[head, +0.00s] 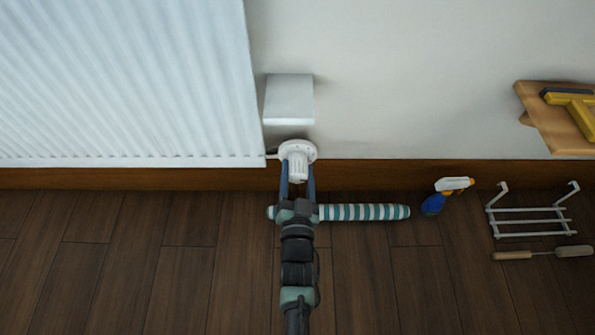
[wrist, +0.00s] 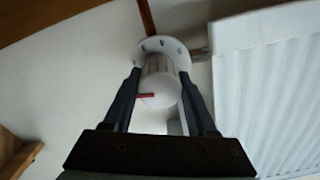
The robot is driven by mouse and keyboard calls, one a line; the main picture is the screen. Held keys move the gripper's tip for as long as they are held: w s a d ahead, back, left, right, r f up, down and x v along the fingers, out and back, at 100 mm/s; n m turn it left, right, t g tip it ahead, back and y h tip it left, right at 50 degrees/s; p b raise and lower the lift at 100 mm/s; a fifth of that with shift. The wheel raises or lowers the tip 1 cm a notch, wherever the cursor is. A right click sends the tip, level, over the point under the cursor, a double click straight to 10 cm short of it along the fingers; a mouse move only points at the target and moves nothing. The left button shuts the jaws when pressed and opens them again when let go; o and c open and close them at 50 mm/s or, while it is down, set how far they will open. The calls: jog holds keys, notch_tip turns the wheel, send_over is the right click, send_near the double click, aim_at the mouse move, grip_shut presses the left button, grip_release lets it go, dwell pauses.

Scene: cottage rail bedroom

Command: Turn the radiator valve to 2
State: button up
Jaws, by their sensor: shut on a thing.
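The radiator valve (head: 298,151) is a white ribbed knob on a round white collar, just right of the radiator's lower corner. My gripper (head: 298,172) is shut on the knob, one finger on each side. In the wrist view my gripper (wrist: 160,78) holds the knob (wrist: 160,88) between its dark fingers. A red pointer line (wrist: 145,95) on the knob's end face points to the picture's left. The collar (wrist: 160,45) behind has small dark marks, too small to read, so I cannot tell the setting.
The white ribbed radiator (head: 120,80) fills the left. A white box (head: 289,98) is on the wall above the valve. A striped roll (head: 365,212) lies on the floor below my gripper. A spray bottle (head: 436,202), white rack (head: 530,221) and wooden shelf (head: 550,120) are right.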

jog(key=shift+m, duration=1.9)
jog(key=o, duration=1.4)
jog(key=shift+c, duration=0.2)
jog(key=s+p, duration=0.6)
jog(key=s, duration=0.7)
